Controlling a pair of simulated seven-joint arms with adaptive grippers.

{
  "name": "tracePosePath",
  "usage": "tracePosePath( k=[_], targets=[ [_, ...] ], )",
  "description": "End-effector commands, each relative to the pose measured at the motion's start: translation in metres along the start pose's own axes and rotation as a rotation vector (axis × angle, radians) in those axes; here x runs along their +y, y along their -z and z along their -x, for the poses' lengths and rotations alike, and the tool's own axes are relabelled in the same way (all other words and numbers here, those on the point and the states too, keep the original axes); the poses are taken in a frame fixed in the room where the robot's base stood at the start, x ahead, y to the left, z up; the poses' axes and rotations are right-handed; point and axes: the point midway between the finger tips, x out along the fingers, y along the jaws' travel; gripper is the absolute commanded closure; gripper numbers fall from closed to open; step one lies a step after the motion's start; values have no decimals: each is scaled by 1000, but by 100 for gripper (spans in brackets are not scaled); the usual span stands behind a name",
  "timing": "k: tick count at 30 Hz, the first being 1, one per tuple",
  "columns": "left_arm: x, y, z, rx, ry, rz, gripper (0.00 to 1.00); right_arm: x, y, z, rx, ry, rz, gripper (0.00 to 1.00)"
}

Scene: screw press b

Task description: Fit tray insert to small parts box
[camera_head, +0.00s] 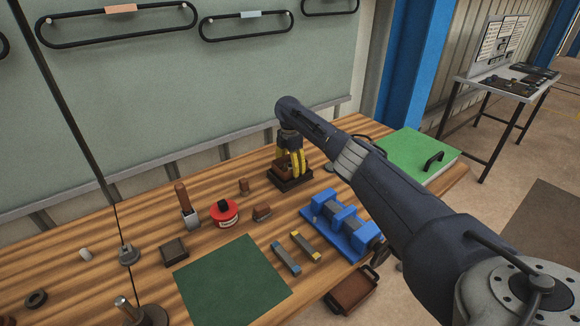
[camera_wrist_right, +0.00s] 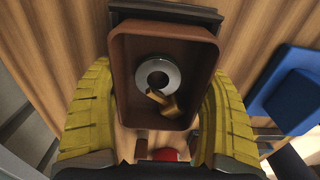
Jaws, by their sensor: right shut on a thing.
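The tray insert (camera_wrist_right: 119,75) is a brown open tray with a metal ring and a small brass-coloured piece inside. My right gripper (camera_wrist_right: 160,115) has its yellow fingers on both sides of it, shut on it. In the head view my right gripper (camera_head: 293,160) points down at the back of the bench. The small parts box (camera_head: 291,184) is dark and stands directly below it. Its dark edge also shows beyond the insert in the wrist view (camera_wrist_right: 165,13). I cannot tell whether the insert touches the box. My left gripper is not in view.
A blue fixture (camera_head: 345,225) stands to the right, with two small bars (camera_head: 287,258) near it. A red round tin (camera_head: 224,213) and a green mat (camera_head: 232,285) lie to the left. A brown bin (camera_head: 352,290) is at the front edge, a green case (camera_head: 415,157) at the right.

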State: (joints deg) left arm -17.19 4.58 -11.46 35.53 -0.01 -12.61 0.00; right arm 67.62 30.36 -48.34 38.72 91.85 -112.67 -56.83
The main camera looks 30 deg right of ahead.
Motion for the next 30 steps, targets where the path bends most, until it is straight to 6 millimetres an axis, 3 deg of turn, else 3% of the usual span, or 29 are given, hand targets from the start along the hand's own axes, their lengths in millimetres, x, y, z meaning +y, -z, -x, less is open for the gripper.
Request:
tracePosePath(
  k=[26,27,30],
  targets=[
    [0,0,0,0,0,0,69,1,0,-12,1,-1,0,52],
    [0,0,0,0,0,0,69,1,0,-12,1,-2,0,16],
    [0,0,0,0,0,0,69,0,0,-12,1,-1,0,5]
  ],
)
